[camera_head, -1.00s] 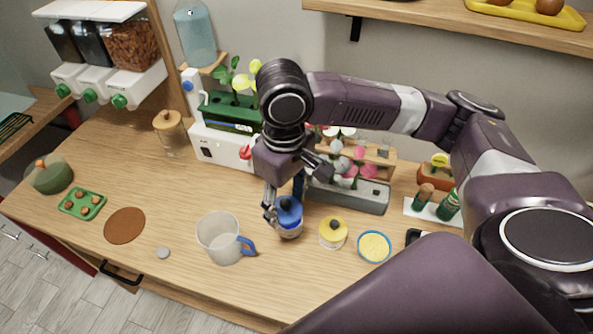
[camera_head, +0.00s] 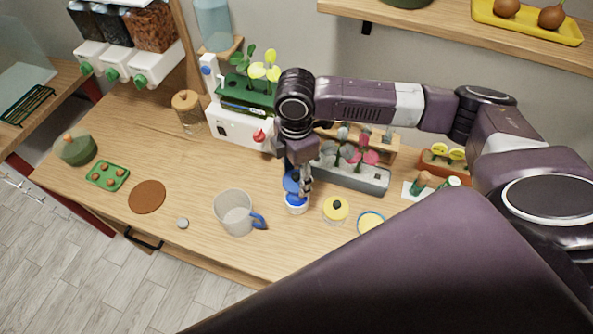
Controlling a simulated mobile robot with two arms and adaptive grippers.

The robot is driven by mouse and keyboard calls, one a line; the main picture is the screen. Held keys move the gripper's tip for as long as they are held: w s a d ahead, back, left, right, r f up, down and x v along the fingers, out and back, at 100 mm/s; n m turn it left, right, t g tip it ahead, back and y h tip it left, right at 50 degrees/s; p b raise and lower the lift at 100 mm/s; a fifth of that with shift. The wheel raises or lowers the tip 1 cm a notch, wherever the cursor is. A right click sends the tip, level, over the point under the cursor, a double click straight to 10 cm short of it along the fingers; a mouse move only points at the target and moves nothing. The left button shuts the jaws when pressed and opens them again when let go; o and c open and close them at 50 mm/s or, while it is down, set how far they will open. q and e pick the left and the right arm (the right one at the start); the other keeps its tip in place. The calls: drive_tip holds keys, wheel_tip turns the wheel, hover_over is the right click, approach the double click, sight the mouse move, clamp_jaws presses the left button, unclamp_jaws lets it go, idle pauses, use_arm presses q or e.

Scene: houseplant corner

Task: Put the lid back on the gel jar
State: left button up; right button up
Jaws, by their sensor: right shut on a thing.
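The gel jar (camera_head: 296,208) is a small white-sided jar with blue at its top, on the table near the middle of the view. My right gripper (camera_head: 303,186) points down directly over it. It is shut on a blue piece (camera_head: 291,182) that looks like the lid, at or just above the jar's mouth. The fingers hide part of this piece, and I cannot tell whether it touches the jar. My left gripper is not in view.
A grey mug (camera_head: 234,213) with a blue handle stands left of the jar. A yellow-topped jar (camera_head: 335,210) and a blue-rimmed yellow dish (camera_head: 370,222) are to the right. A grey planter (camera_head: 362,180) stands behind.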

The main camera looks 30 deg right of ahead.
drive_tip(key=shift+f+b, duration=0.65)
drive_tip(key=shift+b, duration=0.15)
wheel_tip(320, 180, down, 3)
drive_tip(key=b, duration=0.4)
drive_tip(key=shift+f, duration=1.05)
drive_tip(key=shift+p, duration=0.9)
drive_tip(key=shift+f+p, duration=0.15)
drive_tip(key=shift+p, duration=0.3)
idle(0.9)
drive_tip(key=shift+p, duration=0.55)
idle(0.4)
drive_tip(key=o, duration=1)
drive_tip(key=shift+c, duration=0.2)
